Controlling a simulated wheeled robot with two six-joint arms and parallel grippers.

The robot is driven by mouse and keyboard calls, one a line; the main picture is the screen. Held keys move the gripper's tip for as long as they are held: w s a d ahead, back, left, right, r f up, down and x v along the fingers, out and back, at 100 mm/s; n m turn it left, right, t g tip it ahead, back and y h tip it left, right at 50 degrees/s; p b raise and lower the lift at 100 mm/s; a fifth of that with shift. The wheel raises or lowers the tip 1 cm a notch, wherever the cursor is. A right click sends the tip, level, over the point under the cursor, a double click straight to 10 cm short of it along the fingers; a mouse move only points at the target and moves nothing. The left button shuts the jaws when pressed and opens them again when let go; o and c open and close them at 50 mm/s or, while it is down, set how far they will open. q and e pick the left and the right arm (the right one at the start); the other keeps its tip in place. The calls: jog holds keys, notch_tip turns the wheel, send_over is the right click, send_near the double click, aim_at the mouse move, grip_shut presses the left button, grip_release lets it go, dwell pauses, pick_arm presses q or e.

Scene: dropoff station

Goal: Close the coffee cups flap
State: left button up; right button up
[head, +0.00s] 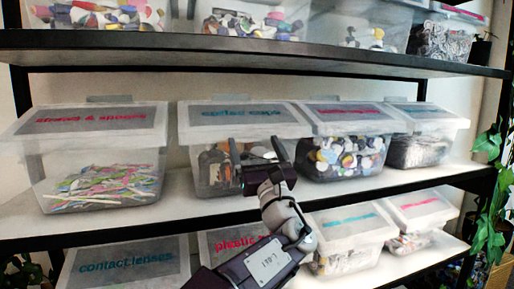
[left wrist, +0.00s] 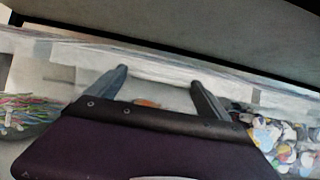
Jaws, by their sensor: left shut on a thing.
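The coffee cups box (head: 205,170) is a clear bin on the middle shelf, with a pale flap (head: 190,118) carrying a grey label with teal writing. The flap lies over the top of the box; whether it sits fully flush I cannot tell. My left gripper (head: 256,146) is at the front of this box, fingers pointing up at the flap's front edge. My right gripper is not in view.
A box with red writing (head: 95,170) stands to the left, and a box of colourful caps (head: 340,155) is close on the right. The upper shelf (head: 150,41) runs above the boxes. More labelled boxes stand below, and a plant (head: 490,235) is at the right.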

pick_arm(q)
jog(key=shift+w+f, duration=0.25)
jog(key=shift+f, duration=0.5)
jog(key=o, duration=1.8)
jog(key=shift+w+a, duration=0.15)
jog(key=shift+w, duration=0.25)
jog(key=b+v, duration=0.3)
jog(key=v, duration=0.6)
jog(key=shift+f, duration=0.15)
